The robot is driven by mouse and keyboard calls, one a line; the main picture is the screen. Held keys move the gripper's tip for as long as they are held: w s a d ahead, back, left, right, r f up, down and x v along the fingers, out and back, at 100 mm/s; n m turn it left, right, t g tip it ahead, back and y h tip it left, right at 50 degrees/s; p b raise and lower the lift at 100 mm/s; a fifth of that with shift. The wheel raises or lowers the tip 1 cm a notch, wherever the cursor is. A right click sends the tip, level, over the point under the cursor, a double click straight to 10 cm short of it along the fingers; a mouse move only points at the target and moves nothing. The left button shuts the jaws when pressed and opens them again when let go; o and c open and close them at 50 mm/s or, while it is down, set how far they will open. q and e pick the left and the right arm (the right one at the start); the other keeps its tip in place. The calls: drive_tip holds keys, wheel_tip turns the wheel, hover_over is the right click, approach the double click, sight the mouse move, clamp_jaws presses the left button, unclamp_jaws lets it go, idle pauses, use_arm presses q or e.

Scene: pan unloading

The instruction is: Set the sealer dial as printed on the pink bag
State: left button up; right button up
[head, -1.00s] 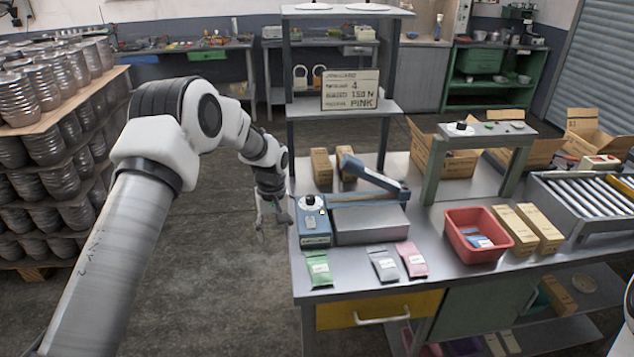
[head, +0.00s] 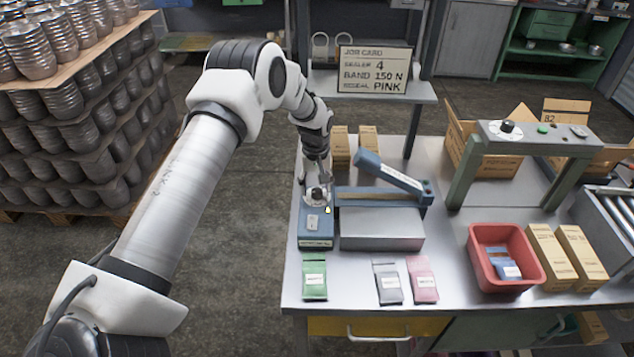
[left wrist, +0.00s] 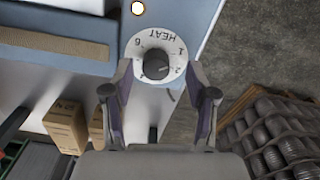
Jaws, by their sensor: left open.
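The blue sealer (head: 316,228) stands at the table's left end, its lever arm (head: 392,172) raised. Its dial, a black knob on a white disc marked HEAT, shows in the left wrist view (left wrist: 155,66); 1, 2 and 6 are readable, but where the knob points is unclear. My left gripper (head: 317,186) is over the dial, open, with one finger on each side of the knob; contact cannot be told. The pink bag (head: 422,280) lies at the front of the table; its label is too small to read. My right gripper is out of view.
Green (head: 314,279) and grey (head: 388,284) bags lie nearby. A red bin (head: 478,262) holds blue bags. The job card (head: 373,70) reads sealer 4, band 150 N, PINK. A stand (head: 466,170) at the right carries another dial (head: 506,130).

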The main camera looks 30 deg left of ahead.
use_arm(q)
drive_tip(key=shift+w+f, duration=0.3)
drive_tip(key=shift+f, duration=0.2)
drive_tip(key=shift+w+f, duration=0.3)
drive_tip(key=shift+f, duration=0.2)
drive_tip(key=shift+s+r, duration=0.3)
drive_tip(key=shift+s, duration=0.05)
drive_tip(key=c, duration=0.6)
clamp_jaws()
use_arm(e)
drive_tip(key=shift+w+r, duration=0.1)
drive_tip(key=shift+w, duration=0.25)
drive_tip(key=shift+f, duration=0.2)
